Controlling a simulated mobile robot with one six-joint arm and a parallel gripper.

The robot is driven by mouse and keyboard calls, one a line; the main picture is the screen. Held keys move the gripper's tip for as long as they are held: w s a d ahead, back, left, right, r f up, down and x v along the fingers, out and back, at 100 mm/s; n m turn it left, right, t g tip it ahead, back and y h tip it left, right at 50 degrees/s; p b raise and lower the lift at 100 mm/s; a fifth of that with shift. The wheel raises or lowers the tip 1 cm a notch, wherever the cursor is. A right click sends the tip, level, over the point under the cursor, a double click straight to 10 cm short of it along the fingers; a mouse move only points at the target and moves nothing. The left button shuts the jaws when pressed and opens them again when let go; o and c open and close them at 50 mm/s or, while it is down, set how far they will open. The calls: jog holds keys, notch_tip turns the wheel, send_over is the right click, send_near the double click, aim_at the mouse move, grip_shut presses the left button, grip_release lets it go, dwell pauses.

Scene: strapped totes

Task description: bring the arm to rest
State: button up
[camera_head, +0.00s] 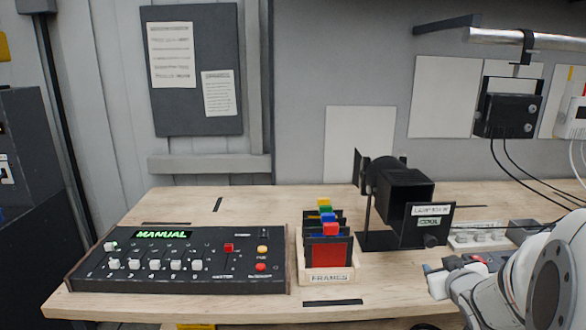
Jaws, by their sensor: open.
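My arm (545,285) shows at the lower right, a pale grey link with a round dark cap, over the right end of the wooden bench (230,205). My gripper (450,268) seems to be the small white, dark and red part at the left of the arm, above the bench's front edge. Its fingers are small and partly hidden, and I see nothing held in it. It is apart from the frame box and the black lamp.
A control desk (180,275) reading MANUAL stands at the left. A box of coloured frames (330,278) and a black lamp (405,190) stand mid-bench. A black unit (508,115) with cables hangs from a rail (530,38). The bench's back left is clear.

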jog(key=s+a+f+m+g+y, duration=0.1)
jog(key=s+a+f+g+y, duration=0.1)
jog(key=s+a+g, duration=0.8)
jog(key=s+a+f, duration=0.1)
jog(key=s+a, duration=0.8)
jog(key=s, duration=0.1)
jog(key=shift+s+m+g, duration=0.3)
jog(key=shift+s+g, duration=0.1)
